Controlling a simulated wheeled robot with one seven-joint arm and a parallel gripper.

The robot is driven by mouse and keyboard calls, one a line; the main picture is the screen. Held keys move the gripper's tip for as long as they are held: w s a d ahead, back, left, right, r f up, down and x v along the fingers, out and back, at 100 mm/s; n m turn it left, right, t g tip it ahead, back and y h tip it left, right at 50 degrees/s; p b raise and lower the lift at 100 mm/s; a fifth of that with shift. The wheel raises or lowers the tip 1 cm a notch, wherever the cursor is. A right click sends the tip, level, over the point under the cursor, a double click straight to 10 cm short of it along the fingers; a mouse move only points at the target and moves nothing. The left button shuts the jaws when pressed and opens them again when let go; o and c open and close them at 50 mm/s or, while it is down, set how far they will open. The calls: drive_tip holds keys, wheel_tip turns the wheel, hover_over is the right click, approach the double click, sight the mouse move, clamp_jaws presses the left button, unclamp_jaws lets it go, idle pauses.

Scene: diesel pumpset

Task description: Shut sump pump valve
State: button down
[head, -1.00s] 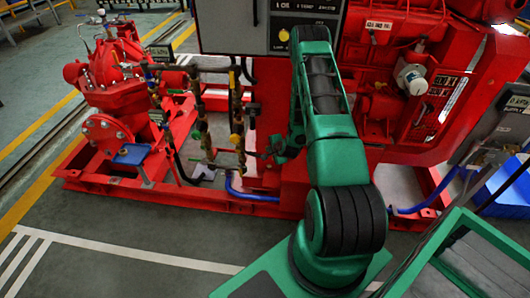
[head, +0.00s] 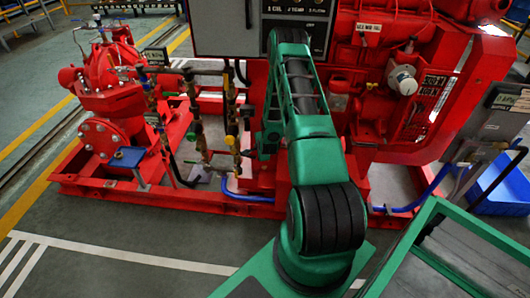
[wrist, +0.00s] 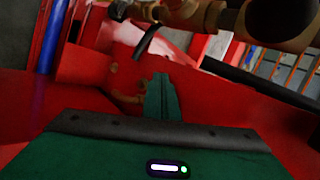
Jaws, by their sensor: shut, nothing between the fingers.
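I cannot tell for sure which fitting is the sump pump valve. Brass valves and pipe fittings (head: 232,140) stand in an upright run left of my arm in the head view. Brass fittings also show close up along the top of the wrist view (wrist: 205,15). My gripper (head: 266,143) is small and partly behind my arm in the head view, just right of the brass run. In the wrist view my gripper's green fingers (wrist: 162,97) are together and empty, in front of red metalwork and below the brass fittings. I see no contact with a valve.
A red pump (head: 112,80) stands left on the red base frame (head: 110,190). A grey control panel (head: 222,30) and red engine (head: 375,50) stand behind my arm. A blue hose (head: 248,197) runs low by the frame. A blue bin (head: 495,188) is at right. The left front floor is clear.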

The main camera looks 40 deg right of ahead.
drive_tip(key=shift+w+d, duration=0.1)
drive_tip(key=shift+w, duration=0.45)
drive_tip(key=shift+w, duration=0.1)
idle(1.5)
drive_tip(key=shift+d, duration=0.1)
drive_tip(key=shift+s+d, duration=0.8)
drive_tip(key=shift+s, duration=0.05)
drive_tip(key=s+a+r, duration=0.6)
drive_tip(key=a, duration=0.4)
drive_tip(key=shift+s+a+r, duration=0.15)
drive_tip(key=shift+s+r, duration=0.05)
drive_tip(key=shift+r, duration=0.2)
